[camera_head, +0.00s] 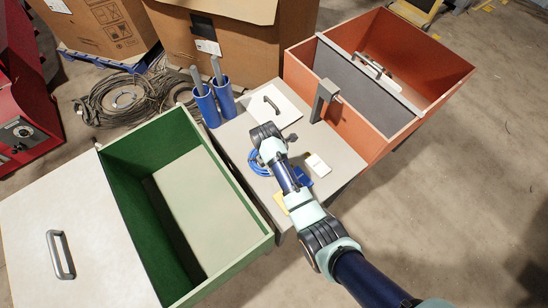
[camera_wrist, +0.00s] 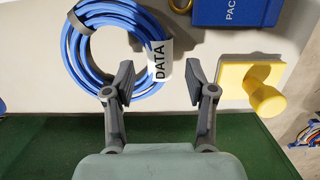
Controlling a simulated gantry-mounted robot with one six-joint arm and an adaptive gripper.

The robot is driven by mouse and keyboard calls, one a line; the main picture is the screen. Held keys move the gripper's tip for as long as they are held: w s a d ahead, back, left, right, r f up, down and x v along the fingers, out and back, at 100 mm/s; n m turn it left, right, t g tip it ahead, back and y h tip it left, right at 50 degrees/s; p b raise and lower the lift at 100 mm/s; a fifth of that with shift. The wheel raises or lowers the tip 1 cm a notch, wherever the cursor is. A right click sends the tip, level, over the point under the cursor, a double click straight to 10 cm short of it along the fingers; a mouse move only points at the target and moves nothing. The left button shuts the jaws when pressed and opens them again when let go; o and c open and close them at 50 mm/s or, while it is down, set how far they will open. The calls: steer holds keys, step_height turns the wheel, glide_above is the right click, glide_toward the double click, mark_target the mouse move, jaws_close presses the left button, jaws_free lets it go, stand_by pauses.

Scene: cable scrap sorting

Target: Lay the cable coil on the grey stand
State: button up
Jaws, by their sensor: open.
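The blue cable coil (camera_wrist: 95,45) lies on the pale tabletop, with a white tag (camera_wrist: 160,60) reading DATA on its right side. In the head view the coil (camera_head: 256,163) shows partly beside my arm. My gripper (camera_wrist: 160,80) is open and empty; its left fingertip overlaps the coil's right edge in the wrist view, and the tag shows between the fingers. I cannot tell the height gap. My fingertips are hidden in the head view. A grey upright stand (camera_head: 322,100) is at the table's far right side, beside the orange bin.
A yellow knobbed block (camera_wrist: 240,78) and a blue PAC-labelled object (camera_wrist: 235,10) lie right of the coil. A green bin (camera_head: 122,155) borders the table's left; an orange bin (camera_head: 350,130) is at right. Blue cups (camera_head: 207,108) and a white handled panel (camera_head: 283,103) are at the back.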

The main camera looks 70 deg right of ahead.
step_height(320, 180, up, 9)
steer(key=p, duration=0.2)
steer(key=shift+w+a+p, duration=0.3)
steer(key=shift+w+a, duration=0.05)
steer(key=shift+a, duration=0.1)
steer(key=w+a+r+m+t+h, duration=0.1)
steer(key=w+a+r+m+t, duration=0.15)
steer(key=w+a+r, duration=0.4)
steer(key=w+a+r+m+t, duration=0.2)
steer(key=w+a+r+t, duration=0.15)
steer(key=a, duration=0.55)
steer(key=w+a+r+m+t+h, duration=0.1)
steer(key=w+a+r+m+t, duration=0.1)
steer(key=w+a+r, duration=0.4)
steer(key=s+a+r+m+t+y, duration=0.1)
steer(key=s+a+r+m+t, duration=0.1)
steer(key=a+r, duration=0.3)
steer(key=s+a+r+m+t+y, duration=0.2)
steer(key=a+r, duration=0.3)
steer(key=a, duration=0.6)
steer(key=shift+r+t, duration=0.3)
steer(key=shift+t, duration=0.5)
